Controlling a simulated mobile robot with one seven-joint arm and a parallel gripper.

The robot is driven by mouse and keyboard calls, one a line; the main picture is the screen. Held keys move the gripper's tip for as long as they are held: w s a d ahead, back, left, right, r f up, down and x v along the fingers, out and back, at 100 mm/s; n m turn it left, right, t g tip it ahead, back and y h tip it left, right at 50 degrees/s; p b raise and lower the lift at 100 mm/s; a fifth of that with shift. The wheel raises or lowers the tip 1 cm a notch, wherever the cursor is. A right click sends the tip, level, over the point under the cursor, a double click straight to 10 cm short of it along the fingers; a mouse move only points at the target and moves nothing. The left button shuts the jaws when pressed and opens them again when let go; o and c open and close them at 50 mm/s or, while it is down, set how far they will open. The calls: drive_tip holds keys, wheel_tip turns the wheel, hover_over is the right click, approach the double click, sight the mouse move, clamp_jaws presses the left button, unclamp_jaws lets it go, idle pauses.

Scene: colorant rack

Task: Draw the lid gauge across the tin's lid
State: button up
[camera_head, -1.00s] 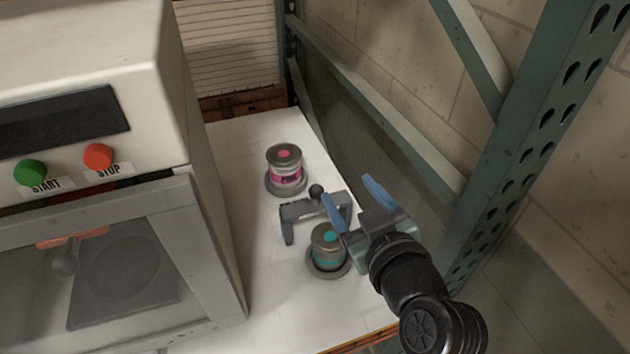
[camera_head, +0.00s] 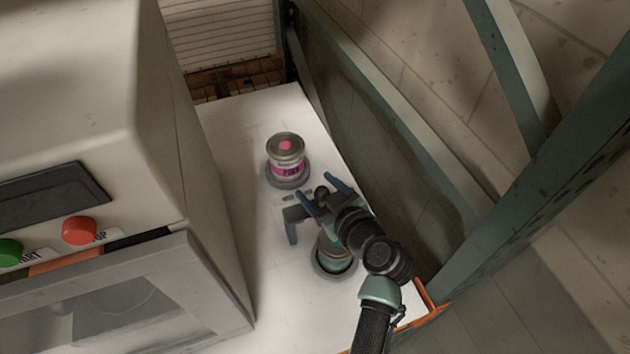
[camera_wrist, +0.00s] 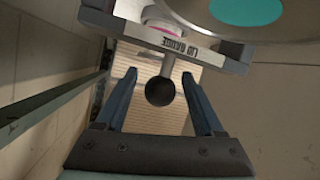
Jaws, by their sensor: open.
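The grey lid gauge (camera_head: 292,216) is a bracket with downturned ends and a round dark knob; its printed bar also shows in the wrist view (camera_wrist: 178,42). It stands between two tins. The teal-marked tin (camera_head: 330,256) is partly hidden by my arm; its lid, with a teal disc, is at the top of the wrist view (camera_wrist: 246,12). The pink-marked tin (camera_head: 287,160) stands behind the gauge. My gripper (camera_head: 323,192) is open, with its blue fingers either side of the knob. In the wrist view the knob lies between the fingers (camera_wrist: 157,78), with gaps on both sides.
Each tin sits on a round grey base on the white tabletop (camera_head: 255,300). A cream machine (camera_head: 70,120) with green and red buttons and a glazed door stands left. A green metal frame (camera_head: 400,130) and block wall stand close on the right. White surface is clear left of the gauge.

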drive_tip(key=shift+x, duration=0.8)
clamp_jaws()
idle(1.0)
